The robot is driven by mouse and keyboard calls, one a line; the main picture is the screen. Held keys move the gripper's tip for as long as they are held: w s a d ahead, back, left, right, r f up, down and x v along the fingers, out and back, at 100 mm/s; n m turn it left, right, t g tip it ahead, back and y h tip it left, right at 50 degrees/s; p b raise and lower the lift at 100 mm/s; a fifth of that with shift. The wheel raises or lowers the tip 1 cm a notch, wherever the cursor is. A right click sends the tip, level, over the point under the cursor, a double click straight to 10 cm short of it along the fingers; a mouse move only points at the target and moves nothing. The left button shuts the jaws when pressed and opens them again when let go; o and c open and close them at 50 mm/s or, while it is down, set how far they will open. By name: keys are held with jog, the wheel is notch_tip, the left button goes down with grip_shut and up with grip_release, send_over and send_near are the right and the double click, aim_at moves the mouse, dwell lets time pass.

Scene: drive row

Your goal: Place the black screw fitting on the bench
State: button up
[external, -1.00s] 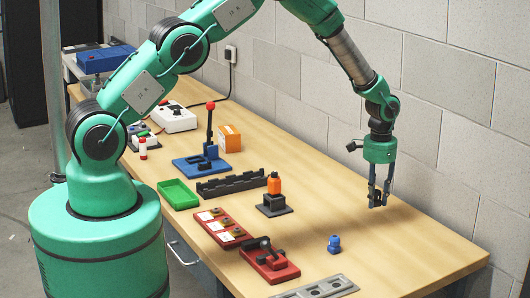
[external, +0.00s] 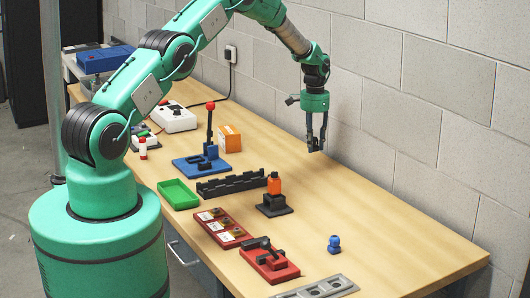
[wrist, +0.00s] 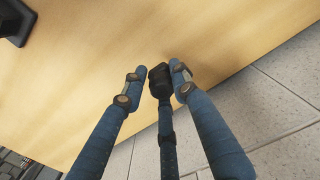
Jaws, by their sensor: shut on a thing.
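My gripper (external: 315,147) is above the back part of the wooden bench (external: 400,215), near the wall, with its fingers pointing down. In the wrist view my gripper (wrist: 157,76) has its two blue fingers on either side of a black piece, the black screw fitting (wrist: 160,82), and is shut on it.
An orange-topped black stand (external: 274,198), a black rack (external: 232,184) and an orange box (external: 230,139) stand left of my gripper. A blue knob (external: 334,244), red fixtures (external: 270,262) and a grey plate (external: 325,288) are nearer the front. The bench's right side is mostly clear.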

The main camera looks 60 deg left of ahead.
jog(key=s+a, duration=0.2)
jog(key=a, duration=0.6)
jog(key=s+a+r+n, duration=0.1)
jog(key=s+a, duration=0.1)
jog(key=a, duration=0.6)
jog(key=shift+s+r, duration=0.2)
jog(key=shift+s, duration=0.05)
send_over(279, 162)
jog(key=shift+a+f, duration=0.15)
jog(key=shift+f, duration=1.35)
jog(key=shift+a+f, duration=0.1)
jog(key=shift+f, duration=1.35)
jog(key=shift+f, duration=0.1)
jog(key=shift+f, duration=1.95)
jog(key=shift+f, duration=0.2)
jog(key=o, duration=1.1)
